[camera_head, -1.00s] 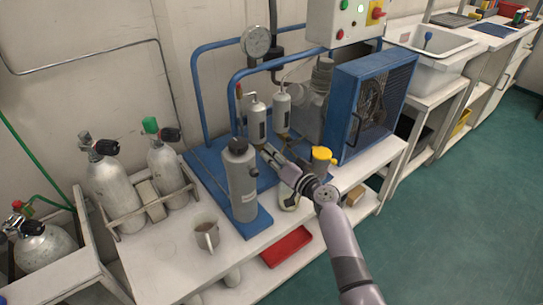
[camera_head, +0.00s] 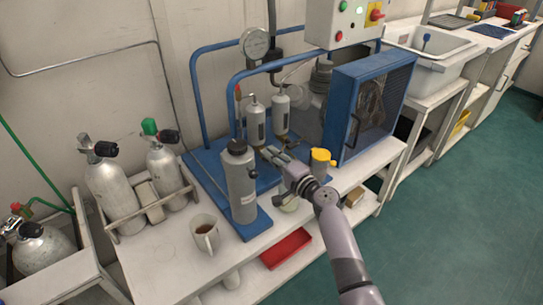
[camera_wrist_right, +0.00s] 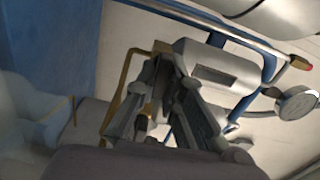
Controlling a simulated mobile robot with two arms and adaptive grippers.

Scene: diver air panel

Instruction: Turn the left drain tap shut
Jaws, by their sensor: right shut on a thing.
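Two small grey filter canisters hang side by side on the blue compressor frame, the left one (camera_head: 256,122) and the right one (camera_head: 281,112). The left drain tap is at the bottom of the left canister, mostly hidden by my right gripper (camera_head: 267,152). That gripper reaches in from the lower right and is shut at the tap. In the right wrist view its fingers (camera_wrist_right: 170,68) close together just below a grey canister (camera_wrist_right: 215,70). The tap's handle angle cannot be made out. My left gripper is not in view.
A grey upright cylinder (camera_head: 239,182) stands close left of my right gripper. A yellow-topped container (camera_head: 320,160) is close right. A mug (camera_head: 205,234) stands on the bench front, and the blue fan housing (camera_head: 368,105) is to the right.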

